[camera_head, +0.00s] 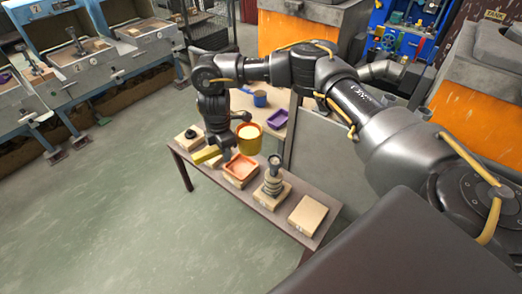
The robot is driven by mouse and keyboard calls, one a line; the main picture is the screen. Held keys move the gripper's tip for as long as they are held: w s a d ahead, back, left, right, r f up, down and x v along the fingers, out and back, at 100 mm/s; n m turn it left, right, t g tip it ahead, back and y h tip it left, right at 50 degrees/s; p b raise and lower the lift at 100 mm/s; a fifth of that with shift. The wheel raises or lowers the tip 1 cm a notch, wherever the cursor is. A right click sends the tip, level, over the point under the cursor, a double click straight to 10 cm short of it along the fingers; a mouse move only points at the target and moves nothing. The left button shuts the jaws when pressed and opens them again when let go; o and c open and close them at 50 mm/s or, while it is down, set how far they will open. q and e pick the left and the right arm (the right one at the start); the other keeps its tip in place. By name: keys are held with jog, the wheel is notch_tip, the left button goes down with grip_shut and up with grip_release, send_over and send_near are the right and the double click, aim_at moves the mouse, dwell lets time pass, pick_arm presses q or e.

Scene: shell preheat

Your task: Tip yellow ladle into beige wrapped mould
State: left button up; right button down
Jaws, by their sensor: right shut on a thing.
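The yellow ladle (248,144) hangs above the brown table, its cup upright with a pale yellow fill showing at the top. A yellow bar (207,154), which looks like its handle, sticks out to the left of my right gripper (226,150). My right gripper is shut on the ladle; its fingertips are partly hidden. A plain beige block (308,215) at the table's right end looks most like the beige wrapped mould, but I cannot make out any wrapping. The ladle is up and left of it, nearer the orange tray. My left gripper is not in view.
An orange tray (241,167) sits on a block below the ladle. A stack of grey rings (273,176) stands on another block, between tray and beige block. A block with a black piece (190,135) is at the left end. A purple tray (278,119) and blue mug (260,98) lie behind.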

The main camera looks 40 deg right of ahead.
aim_at(240, 149)
jog(key=d+f+n+p, duration=0.1)
jog(key=d, duration=0.1)
jog(key=d+f+n+p, duration=0.1)
jog(key=d+n, duration=0.1)
jog(key=w+d+f+n, duration=0.1)
jog(key=d+f, duration=0.1)
jog(key=shift+d+f+n+p, duration=0.1)
jog(key=shift+d+n+p, duration=0.1)
jog(key=shift+n+p, duration=0.2)
pick_arm(q)
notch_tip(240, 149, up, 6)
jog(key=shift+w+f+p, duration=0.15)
jog(key=shift+p, duration=0.8)
pick_arm(e)
jog(key=s+d+f+n, duration=0.3)
jog(key=d+f+n, duration=0.1)
jog(key=d+f, duration=0.1)
jog(key=shift+d+f+n, duration=0.15)
jog(key=shift+d+n, duration=0.25)
jog(key=shift+d, duration=0.5)
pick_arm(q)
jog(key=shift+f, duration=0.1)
pick_arm(e)
jog(key=shift+f, duration=0.1)
